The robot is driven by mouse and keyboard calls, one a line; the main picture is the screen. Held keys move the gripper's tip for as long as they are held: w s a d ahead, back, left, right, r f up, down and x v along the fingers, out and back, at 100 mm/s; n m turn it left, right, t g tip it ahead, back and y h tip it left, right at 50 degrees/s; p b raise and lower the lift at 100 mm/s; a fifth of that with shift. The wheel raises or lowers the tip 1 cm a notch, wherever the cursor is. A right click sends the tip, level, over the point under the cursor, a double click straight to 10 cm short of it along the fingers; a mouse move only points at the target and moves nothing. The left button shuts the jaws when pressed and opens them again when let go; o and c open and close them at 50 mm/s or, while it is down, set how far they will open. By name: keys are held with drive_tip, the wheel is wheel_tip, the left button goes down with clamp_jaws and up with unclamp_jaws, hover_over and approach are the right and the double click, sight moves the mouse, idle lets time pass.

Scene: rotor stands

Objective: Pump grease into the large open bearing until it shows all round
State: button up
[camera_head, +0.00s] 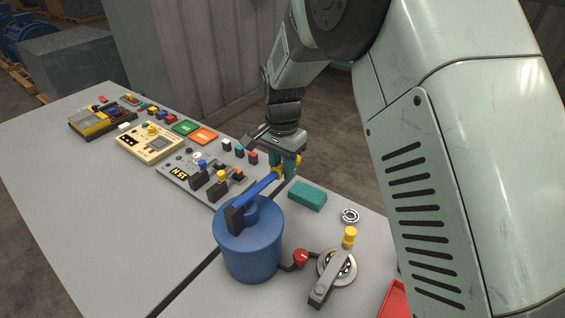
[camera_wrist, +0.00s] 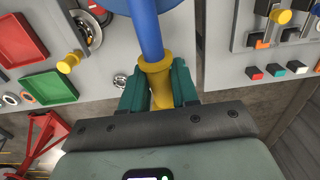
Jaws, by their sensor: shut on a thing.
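A blue grease pump drum (camera_head: 245,255) stands on the grey bench, with a blue lever (camera_head: 258,190) rising to the right from a black block on its top. My gripper (camera_head: 284,165) is shut on the yellow grip at the lever's end. In the wrist view the yellow grip (camera_wrist: 157,75) sits between the green fingers. A dark hose runs from the drum to a red fitting (camera_head: 300,257) beside the large open bearing (camera_head: 345,272). A grey arm with a yellow knob (camera_head: 350,233) lies across part of the bearing. I cannot tell whether grease shows.
A teal block (camera_head: 308,195) and a small bearing (camera_head: 350,215) lie near the drum. A switch panel (camera_head: 195,178) is beyond it. A red tray (camera_head: 394,301) is at lower right, and a green tray (camera_wrist: 48,86) shows in the wrist view.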

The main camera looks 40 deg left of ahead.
drive_tip(key=shift+r, duration=2.25)
drive_tip(key=shift+w+r, duration=0.15)
drive_tip(key=shift+r, duration=0.2)
drive_tip(key=shift+c, duration=0.3)
drive_tip(key=o, duration=0.9)
drive_tip(key=shift+r, duration=3.4)
